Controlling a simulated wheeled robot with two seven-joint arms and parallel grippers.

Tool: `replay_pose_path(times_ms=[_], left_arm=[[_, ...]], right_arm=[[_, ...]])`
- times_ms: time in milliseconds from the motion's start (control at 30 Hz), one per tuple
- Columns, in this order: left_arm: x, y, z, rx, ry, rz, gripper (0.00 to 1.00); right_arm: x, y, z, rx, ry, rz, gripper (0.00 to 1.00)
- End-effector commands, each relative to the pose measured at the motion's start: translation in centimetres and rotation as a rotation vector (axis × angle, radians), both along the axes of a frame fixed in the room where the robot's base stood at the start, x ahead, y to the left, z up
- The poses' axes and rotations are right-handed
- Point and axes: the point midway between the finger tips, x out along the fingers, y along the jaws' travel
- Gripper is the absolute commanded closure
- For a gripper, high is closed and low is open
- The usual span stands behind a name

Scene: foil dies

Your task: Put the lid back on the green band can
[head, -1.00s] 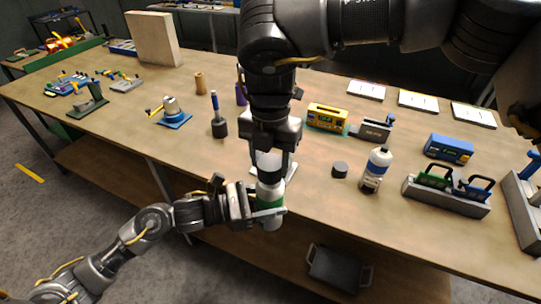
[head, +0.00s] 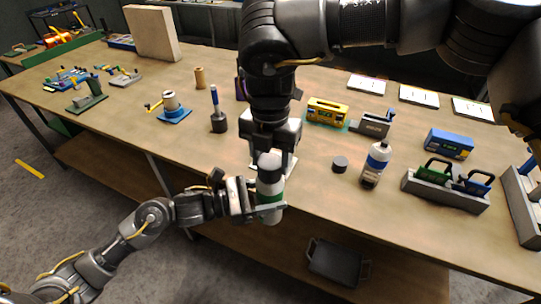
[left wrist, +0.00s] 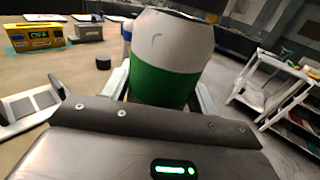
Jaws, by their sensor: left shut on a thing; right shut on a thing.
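The green band can (head: 270,197) is upright in front of the bench's near edge, white with green banding. It also shows close up in the left wrist view (left wrist: 165,82), with a dark line along its cropped top. My left gripper (head: 262,209) is shut around the can from the left. My right gripper (head: 273,152) points down just above and behind the can's top. A pale rounded piece (head: 269,160), apparently the lid, shows at its fingers. Whether the lid touches the can cannot be told, as the contact is hidden.
A dark round disc (head: 340,164) and a blue-banded bottle (head: 375,165) stand right of the can. A yellow box (head: 327,111) is behind, and a grey caddy (head: 445,190) is at right. A pale plate lies partly hidden behind the can. A dark tray (head: 337,262) is on the lower shelf.

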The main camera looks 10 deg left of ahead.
Motion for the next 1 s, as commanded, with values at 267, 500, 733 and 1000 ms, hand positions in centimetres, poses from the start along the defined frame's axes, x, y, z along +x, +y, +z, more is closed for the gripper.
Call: replay_pose_path(times_ms=[267,500,733,1000], left_arm=[[0.0,0.0,0.1,-0.002,-0.003,0.000,0.88],[0.0,0.0,0.1,-0.002,-0.003,0.000,0.88],[0.0,0.0,0.1,-0.002,-0.003,0.000,0.88],[0.0,0.0,0.2,-0.002,-0.003,0.000,0.88]], right_arm=[[0.0,0.0,-0.5,0.000,-0.001,0.000,0.71],[0.0,0.0,-0.7,0.000,-0.001,0.000,0.35],[0.0,0.0,-0.7,0.000,-0.001,0.000,0.25],[0.1,0.0,0.5,0.001,-0.002,-0.001,0.25]])
